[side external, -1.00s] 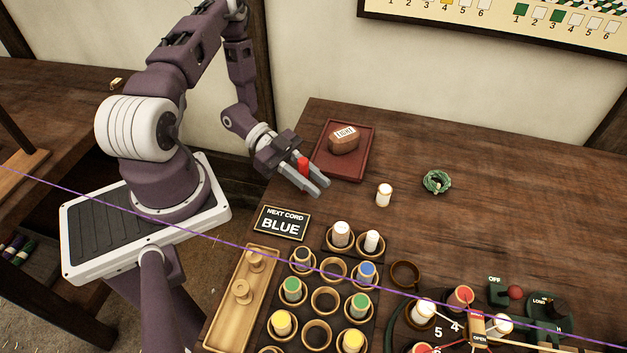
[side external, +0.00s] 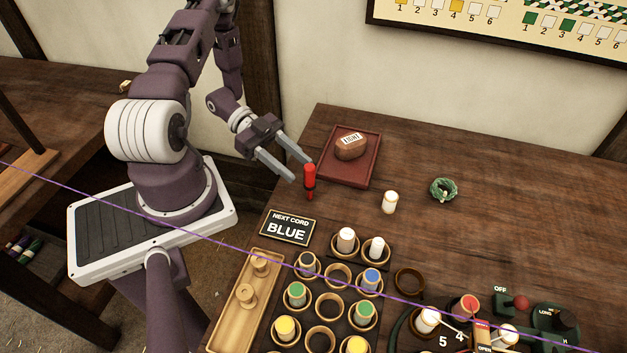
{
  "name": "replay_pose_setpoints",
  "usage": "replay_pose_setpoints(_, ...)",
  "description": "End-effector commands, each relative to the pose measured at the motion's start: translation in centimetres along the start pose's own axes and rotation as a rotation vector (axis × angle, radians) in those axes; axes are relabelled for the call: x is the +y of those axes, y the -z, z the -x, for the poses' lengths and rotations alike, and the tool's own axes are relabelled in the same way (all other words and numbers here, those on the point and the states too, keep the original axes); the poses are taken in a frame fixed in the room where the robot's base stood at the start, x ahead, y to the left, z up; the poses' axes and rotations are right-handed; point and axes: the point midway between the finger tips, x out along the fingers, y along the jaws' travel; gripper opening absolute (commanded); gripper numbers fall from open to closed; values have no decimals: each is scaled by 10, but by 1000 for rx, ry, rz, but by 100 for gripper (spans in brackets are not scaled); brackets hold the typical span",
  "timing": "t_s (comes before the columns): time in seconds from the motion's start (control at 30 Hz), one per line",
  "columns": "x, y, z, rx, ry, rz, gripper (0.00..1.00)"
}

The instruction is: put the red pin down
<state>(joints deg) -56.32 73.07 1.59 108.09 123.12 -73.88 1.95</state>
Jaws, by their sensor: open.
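The red pin (side external: 310,179) has a red body with a dark band and a narrow lower end. It stands upright on the wooden table, left of the dark red tray and behind the "NEXT CORD BLUE" sign. My gripper (side external: 301,167) is open, its two grey fingers apart and nothing held between them. The fingertips are just up and left of the pin in the picture. I cannot tell whether a fingertip touches it.
The dark red tray (side external: 329,174) holds a brown labelled block (side external: 351,147). The sign (side external: 287,228) stands in front of the pin. A white spool (side external: 389,202) and a green cord coil (side external: 443,189) are to the right. Cups with coloured spools fill the front.

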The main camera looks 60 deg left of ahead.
Motion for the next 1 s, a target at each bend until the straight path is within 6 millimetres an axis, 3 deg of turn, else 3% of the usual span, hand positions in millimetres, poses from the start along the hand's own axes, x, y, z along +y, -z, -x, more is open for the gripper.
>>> replay_pose_setpoints(0.1, 0, 0, 24, -2, 2, -1, 43)
replay_pose_setpoints(0.23, -2, 0, 38, -10, 4, -4, 43)
replay_pose_setpoints(0.3, -20, 3, 38, -77, 39, -30, 43)
replay_pose_setpoints(0.37, -54, 9, 37, -199, 113, -76, 43)
replay_pose_setpoints(0.47, -134, 43, 43, -475, 335, -166, 43)
replay_pose_setpoints(0.5, -162, 67, 48, -576, 443, -191, 43)
replay_pose_setpoints(0.57, -193, 110, 58, -700, 617, -204, 43)
replay_pose_setpoints(0.63, -204, 168, 71, -798, 825, -171, 43)
replay_pose_setpoints(0.67, -200, 192, 75, -824, 911, -139, 43)
replay_pose_setpoints(0.73, -169, 242, 82, -844, 1080, -20, 43)
replay_pose_setpoints(0.8, -116, 274, 78, -822, 1181, 149, 43)
replay_pose_setpoints(0.87, -61, 288, 68, -785, 1200, 309, 43)
replay_pose_setpoints(0.9, -24, 290, 58, -761, 1180, 411, 43)
replay_pose_setpoints(1.0, 58, 290, 33, -716, 1070, 610, 43)
